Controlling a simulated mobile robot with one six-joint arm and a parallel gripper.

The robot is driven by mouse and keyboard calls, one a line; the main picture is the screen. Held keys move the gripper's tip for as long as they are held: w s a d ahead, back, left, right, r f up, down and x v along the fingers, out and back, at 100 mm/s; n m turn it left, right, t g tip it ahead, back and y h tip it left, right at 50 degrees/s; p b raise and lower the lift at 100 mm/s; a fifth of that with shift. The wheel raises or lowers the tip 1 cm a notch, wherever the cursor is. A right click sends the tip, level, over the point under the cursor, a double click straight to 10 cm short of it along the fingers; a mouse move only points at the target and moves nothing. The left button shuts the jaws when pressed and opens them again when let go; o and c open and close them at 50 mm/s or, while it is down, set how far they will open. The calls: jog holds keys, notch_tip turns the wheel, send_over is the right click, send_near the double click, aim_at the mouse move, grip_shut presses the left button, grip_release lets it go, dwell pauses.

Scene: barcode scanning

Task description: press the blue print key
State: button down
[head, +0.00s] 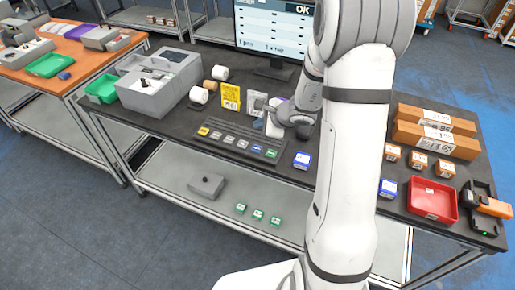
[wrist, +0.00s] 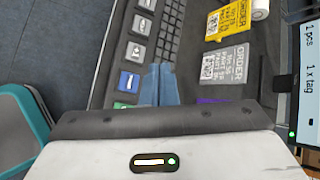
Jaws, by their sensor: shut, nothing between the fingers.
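The blue print key (head: 257,149) sits in the row of large keys at the front of the black keyboard (head: 235,142), between a grey key and the green key (head: 271,153). In the wrist view the blue key (wrist: 129,82) lies just left of my fingers, with the green key (wrist: 123,105) below it. My gripper (head: 270,132) is over the back right part of the keyboard, behind the blue key in the head view. Its fingers (wrist: 160,70) are shut together and empty. Their height above the keys is hard to tell.
A yellow order card (head: 230,97) and a grey order card (head: 257,103) stand behind the keyboard. The monitor (head: 275,25) reads OK. A blue-and-white box (head: 302,160) lies right of the keyboard. A red tray (head: 432,199) is farther right.

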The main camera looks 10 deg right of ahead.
jog(key=b, duration=0.4)
send_over(259, 150)
notch_tip(259, 150, down, 7)
jog(key=shift+d+f, duration=0.1)
jog(key=shift+f+b, duration=0.7)
jog(key=shift+b, duration=0.4)
jog(key=shift+f, duration=0.15)
dwell(0.9)
jog(key=shift+w+f+b, duration=0.1)
jog(key=shift+f+b, duration=0.2)
jog(key=shift+b, duration=0.45)
jog(key=shift+f+b, duration=0.4)
jog(key=shift+b, duration=0.2)
dwell(0.4)
jog(key=shift+r, duration=0.1)
jog(key=shift+r+p, duration=0.45)
jog(key=shift+r, duration=0.3)
